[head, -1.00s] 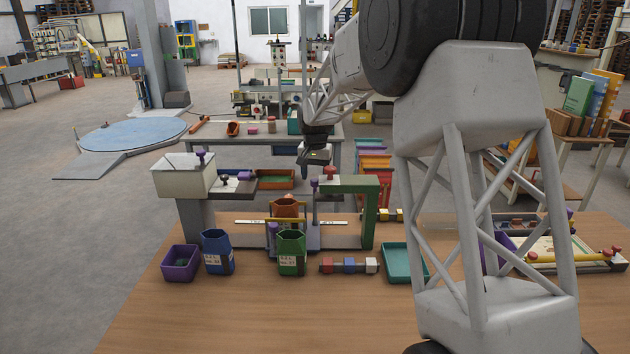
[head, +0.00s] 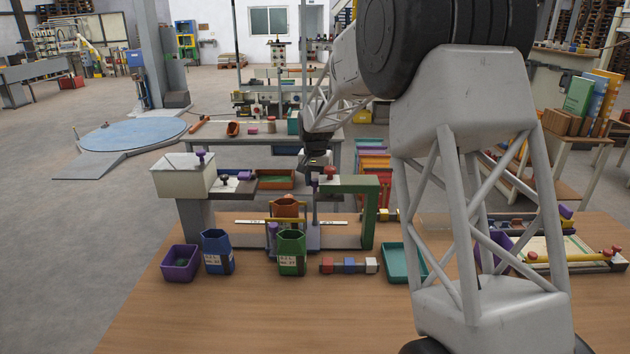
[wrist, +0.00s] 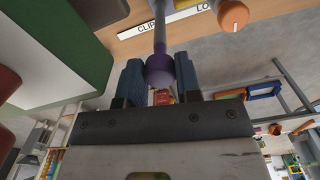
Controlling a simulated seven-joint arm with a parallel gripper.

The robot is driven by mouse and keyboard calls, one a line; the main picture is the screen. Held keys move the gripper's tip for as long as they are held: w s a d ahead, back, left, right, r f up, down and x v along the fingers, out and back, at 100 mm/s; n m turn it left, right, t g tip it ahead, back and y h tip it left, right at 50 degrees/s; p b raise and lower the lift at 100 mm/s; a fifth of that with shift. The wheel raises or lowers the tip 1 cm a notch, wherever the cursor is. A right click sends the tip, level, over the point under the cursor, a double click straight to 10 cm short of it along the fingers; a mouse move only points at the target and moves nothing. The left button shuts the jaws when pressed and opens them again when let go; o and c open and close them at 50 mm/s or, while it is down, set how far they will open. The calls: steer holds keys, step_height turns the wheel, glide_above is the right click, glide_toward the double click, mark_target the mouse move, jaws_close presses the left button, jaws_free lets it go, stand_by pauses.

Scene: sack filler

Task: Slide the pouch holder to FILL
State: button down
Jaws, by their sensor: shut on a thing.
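The pouch holder is a lavender carriage (head: 313,240) on the bench fixture, with a slim upright post (head: 315,208) topped by a purple knob. An orange pouch (head: 285,207) stands beside the post, within a yellow frame, partly behind the green bin. My gripper (head: 315,168) is at the top of the post. In the wrist view, my gripper (wrist: 160,78) has its blue fingers shut on the purple knob (wrist: 159,66). White label strips run along the rail; in the wrist view one label (wrist: 180,18) reads "CLIP" and part of "LO". No FILL label is readable.
A green arch (head: 370,212) stands just right of the post. A white hopper box (head: 185,176) is at the left. Blue (head: 217,251) and green (head: 291,253) bins, a purple bin (head: 181,263) and a teal tray (head: 401,263) stand in front.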

steer(key=shift+a, duration=4.5)
steer(key=c, duration=0.8)
jaws_free()
steer(key=shift+r, duration=0.15)
step_height(320, 180, up, 8)
steer(key=shift+f, duration=0.2)
